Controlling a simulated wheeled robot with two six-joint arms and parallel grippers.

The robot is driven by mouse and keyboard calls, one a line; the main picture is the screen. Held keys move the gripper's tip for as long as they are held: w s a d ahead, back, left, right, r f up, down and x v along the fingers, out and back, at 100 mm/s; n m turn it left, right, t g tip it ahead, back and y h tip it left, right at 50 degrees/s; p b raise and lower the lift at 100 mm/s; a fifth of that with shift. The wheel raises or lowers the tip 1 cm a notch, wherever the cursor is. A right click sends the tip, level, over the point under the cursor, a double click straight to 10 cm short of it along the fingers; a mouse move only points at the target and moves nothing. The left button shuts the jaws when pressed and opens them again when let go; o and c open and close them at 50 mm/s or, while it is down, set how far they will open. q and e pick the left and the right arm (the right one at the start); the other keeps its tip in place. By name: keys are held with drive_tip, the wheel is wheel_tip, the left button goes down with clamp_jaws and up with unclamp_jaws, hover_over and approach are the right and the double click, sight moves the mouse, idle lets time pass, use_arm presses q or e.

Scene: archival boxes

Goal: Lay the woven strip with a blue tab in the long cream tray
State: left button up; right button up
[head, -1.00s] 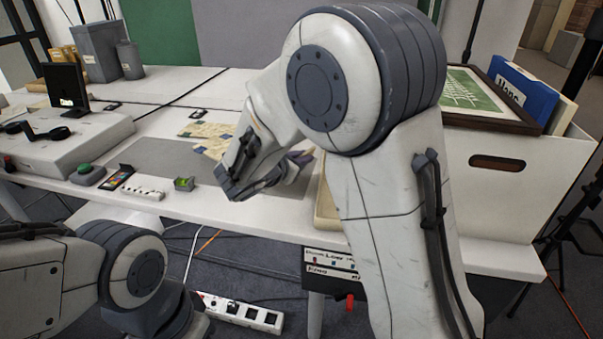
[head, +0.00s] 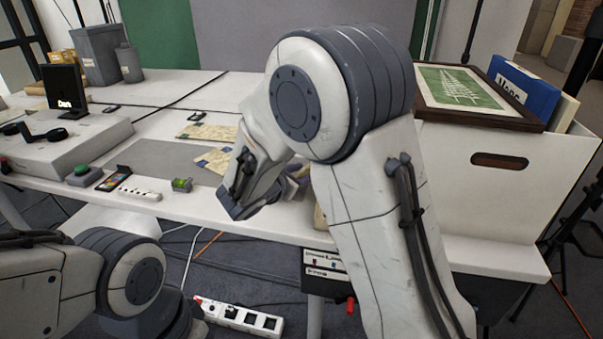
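My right gripper (head: 243,205) is over the front edge of the grey mat (head: 155,160). My own wrist and arm cover much of it, so I cannot tell whether its fingers are open or shut. Two flat patterned cream pieces with blue patches lie on the table, one behind the mat (head: 208,132) and one on it (head: 216,160). I cannot tell whether either is the woven strip with a blue tab. A small purplish-grey shape (head: 300,172) shows right of the gripper. A sliver of a cream edge (head: 320,216), perhaps the long tray, shows beside my arm. My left gripper is out of view.
A white box (head: 515,190) with a framed green picture (head: 462,88) on top stands at the right. At the left are a green button (head: 82,171), a colour card (head: 114,180), a small green-topped block (head: 182,185) and a black sign (head: 64,88). The table's back middle is mostly clear.

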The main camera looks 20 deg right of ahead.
drive_tip(key=shift+r, duration=0.1)
drive_tip(key=shift+s+a+r, duration=0.1)
drive_tip(key=shift+a+r, duration=0.1)
drive_tip(key=p+v, duration=0.3)
drive_tip(key=v, duration=0.8)
drive_tip(key=s+a+f+m+g+y, duration=0.1)
drive_tip(key=s+f+m+g+y, duration=0.1)
drive_tip(key=s, duration=0.5)
drive_tip(key=s+a+f+m+g+y, duration=0.2)
drive_tip(key=s+m+g+y, duration=0.1)
drive_tip(key=s+m, duration=0.3)
drive_tip(key=s+a+f+m+g+y, duration=0.2)
drive_tip(key=s+m+g+y, duration=0.1)
drive_tip(key=s, duration=0.6)
drive_tip(key=shift+a+f+m+y+b, duration=0.2)
drive_tip(key=shift+f+m+y+b, duration=0.15)
drive_tip(key=shift+m, duration=0.25)
drive_tip(key=shift+o, duration=0.6)
drive_tip(key=s+a+m+y, duration=0.1)
drive_tip(key=a, duration=0.1)
drive_tip(key=s+a+m+g+y, duration=0.1)
drive_tip(key=s, duration=0.1)
drive_tip(key=shift+a+r+m+y, duration=0.1)
drive_tip(key=shift+a+m+y, duration=0.2)
drive_tip(key=shift+a+y, duration=0.05)
drive_tip(key=shift+a, duration=0.25)
